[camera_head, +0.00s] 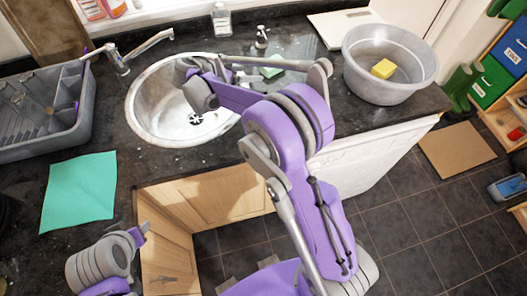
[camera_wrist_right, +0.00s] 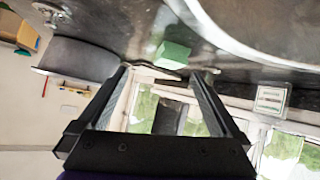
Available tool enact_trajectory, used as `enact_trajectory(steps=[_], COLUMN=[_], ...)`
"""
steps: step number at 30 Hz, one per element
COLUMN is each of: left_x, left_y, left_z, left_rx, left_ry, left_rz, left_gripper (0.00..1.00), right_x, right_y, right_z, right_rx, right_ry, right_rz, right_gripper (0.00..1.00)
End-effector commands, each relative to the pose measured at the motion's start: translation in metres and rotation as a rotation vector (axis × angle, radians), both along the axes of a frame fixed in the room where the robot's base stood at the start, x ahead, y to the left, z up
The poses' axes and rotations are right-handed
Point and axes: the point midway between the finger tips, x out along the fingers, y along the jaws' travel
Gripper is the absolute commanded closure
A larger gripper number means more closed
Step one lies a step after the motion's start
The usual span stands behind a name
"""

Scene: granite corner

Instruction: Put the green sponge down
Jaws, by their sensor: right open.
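The green sponge (camera_head: 272,71) lies on the dark counter just right of the sink, partly hidden behind my right arm in the head view. The right wrist view also shows it as a green block (camera_wrist_right: 173,55) resting on the counter, ahead of the fingertips and apart from them. My right gripper (camera_wrist_right: 160,75) is open, with clear space between its two fingers and nothing held. In the head view the right arm reaches over the sink's right side. My left arm shows at the lower left, but its jaws do not show.
The round sink (camera_head: 150,115) is left of the sponge. A grey basin (camera_head: 380,95) with a yellow sponge (camera_head: 383,69) stands at the right. A soap dispenser (camera_head: 261,38) and a clear bottle (camera_head: 222,20) stand behind. A dish rack (camera_head: 75,135) and teal cloth (camera_head: 78,190) are at left.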

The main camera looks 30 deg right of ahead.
Motion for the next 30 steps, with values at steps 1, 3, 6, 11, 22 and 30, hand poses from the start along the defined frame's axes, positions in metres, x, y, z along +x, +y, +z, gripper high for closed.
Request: enact_trajectory(steps=[1,3,6,11,22,30], left_x=[0.000,0.000,0.000,0.000,0.000,0.000], left_y=[0.000,0.000,0.000,0.000,0.000,0.000], left_z=[0.000,0.000,0.000,0.000,0.000,0.000], left_rx=[0.000,0.000,0.000,0.000,0.000,0.000], left_ry=[0.000,0.000,0.000,0.000,0.000,0.000], left_rz=[0.000,0.000,0.000,0.000,0.000,0.000], left_gripper=[0.50,0.50,0.50,0.50,0.50,0.50], right_x=[-0.019,-0.043,-0.080,-0.142,-0.271,-0.304], right_y=[-0.001,0.001,0.008,0.025,0.080,0.101], right_z=[0.009,0.015,0.020,0.021,-0.007,-0.023], right_rx=[0.044,0.111,0.201,0.321,0.454,0.447], right_ry=[0.053,0.131,0.224,0.327,0.362,0.326], right_rz=[0.048,0.133,0.263,0.490,1.015,1.182], right_gripper=[0.00,0.00,0.00,0.00,0.00,0.00])
